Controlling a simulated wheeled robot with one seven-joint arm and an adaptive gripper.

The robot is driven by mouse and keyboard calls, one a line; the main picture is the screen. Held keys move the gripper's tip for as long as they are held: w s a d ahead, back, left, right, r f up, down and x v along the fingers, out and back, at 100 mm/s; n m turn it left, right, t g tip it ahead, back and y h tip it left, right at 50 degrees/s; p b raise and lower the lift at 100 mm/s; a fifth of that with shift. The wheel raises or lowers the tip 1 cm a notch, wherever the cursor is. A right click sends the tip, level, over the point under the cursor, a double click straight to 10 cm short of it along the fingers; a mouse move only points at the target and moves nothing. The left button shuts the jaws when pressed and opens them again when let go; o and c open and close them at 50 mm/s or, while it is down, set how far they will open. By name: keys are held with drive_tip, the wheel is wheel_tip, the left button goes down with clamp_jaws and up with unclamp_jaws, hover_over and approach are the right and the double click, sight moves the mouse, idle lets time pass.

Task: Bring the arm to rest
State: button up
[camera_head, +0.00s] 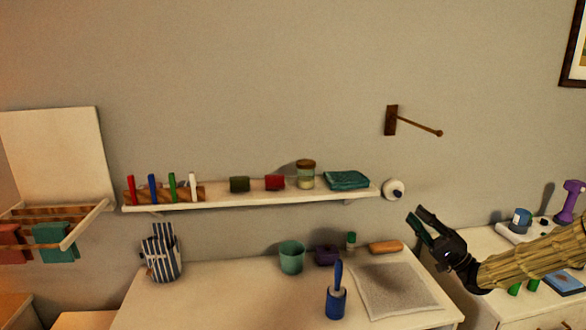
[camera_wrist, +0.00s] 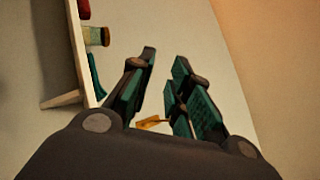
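My gripper (camera_head: 422,226) is held in the air above the right end of the white table, in front of the wall and to the right of the shelf. Its two green-padded fingers are apart with nothing between them. My arm reaches in from the right edge of the head view, over a white cabinet.
A shelf (camera_head: 240,198) with pegs, small boxes, a jar and a teal folded cloth (camera_head: 347,180) runs along the wall. A wooden wall peg (camera_head: 418,125) sticks out above my gripper. The table (camera_head: 220,305) holds a cup (camera_head: 291,257), a blue-handled roller (camera_head: 337,300) and a grey mat (camera_head: 397,288).

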drive_tip(key=s+a+f+m+h, duration=0.15)
drive_tip(key=a+f+h, duration=0.5)
drive_tip(key=f, duration=0.65)
drive_tip(key=s+a+f+m+h, duration=0.15)
drive_tip(key=a+f+h, duration=0.45)
drive_tip(key=f, duration=0.7)
drive_tip(key=s+a+f+n+g+h+b, duration=0.1)
drive_tip(key=s+a+f+n+g+h, duration=0.2)
drive_tip(key=s+f, duration=0.75)
drive_tip(key=s+f+n+g+h, duration=0.25)
drive_tip(key=s+f+g, duration=0.25)
drive_tip(key=s+f, duration=0.8)
drive_tip(key=s+d+f+n+g+h, duration=0.1)
drive_tip(key=s+n+g, duration=0.1)
drive_tip(key=s, duration=1)
drive_tip(key=s+d+f+n+g+h+b, duration=0.1)
drive_tip(key=s+d+n+g+h, duration=0.1)
drive_tip(key=s, duration=1)
drive_tip(key=shift+s+g, duration=0.2)
drive_tip(key=shift+g, duration=0.7)
drive_tip(key=shift+w+f+n, duration=0.1)
drive_tip(key=shift+n, duration=0.15)
